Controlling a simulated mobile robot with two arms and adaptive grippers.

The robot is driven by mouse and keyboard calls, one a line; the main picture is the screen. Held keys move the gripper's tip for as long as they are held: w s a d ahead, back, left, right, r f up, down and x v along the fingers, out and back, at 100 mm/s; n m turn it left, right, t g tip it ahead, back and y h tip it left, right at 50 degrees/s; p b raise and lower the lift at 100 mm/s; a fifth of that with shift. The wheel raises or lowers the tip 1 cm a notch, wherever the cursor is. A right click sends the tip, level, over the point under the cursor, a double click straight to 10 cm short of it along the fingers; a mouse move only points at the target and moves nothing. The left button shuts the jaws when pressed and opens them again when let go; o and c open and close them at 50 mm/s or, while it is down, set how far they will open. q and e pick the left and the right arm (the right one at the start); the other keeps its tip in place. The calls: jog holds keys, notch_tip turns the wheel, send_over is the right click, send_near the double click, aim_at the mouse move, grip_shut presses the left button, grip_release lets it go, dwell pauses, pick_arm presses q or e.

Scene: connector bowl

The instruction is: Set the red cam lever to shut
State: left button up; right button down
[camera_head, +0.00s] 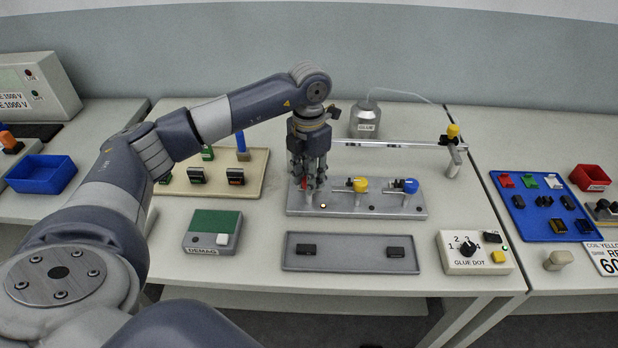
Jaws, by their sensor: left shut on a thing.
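My left gripper (308,183) reaches down from above onto the left end of a grey fixture plate (390,212). It is shut on the red cam lever (304,184), of which only small red bits show between and below the fingers. The lever's exact angle is hidden by the fingers. On the same plate, to the right, stand a yellow-knobbed lever (360,185) and a blue-knobbed lever (410,186). My right gripper is not in view.
In front lie a grey tray (350,264), a glue dot box (473,253) and a demag box (212,233). A beige connector rack (250,186) stands close left.

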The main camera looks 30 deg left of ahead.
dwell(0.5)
pick_arm(q)
jog(key=o, duration=1.1)
notch_tip(320, 180, up, 12)
jog(key=shift+r, duration=0.1)
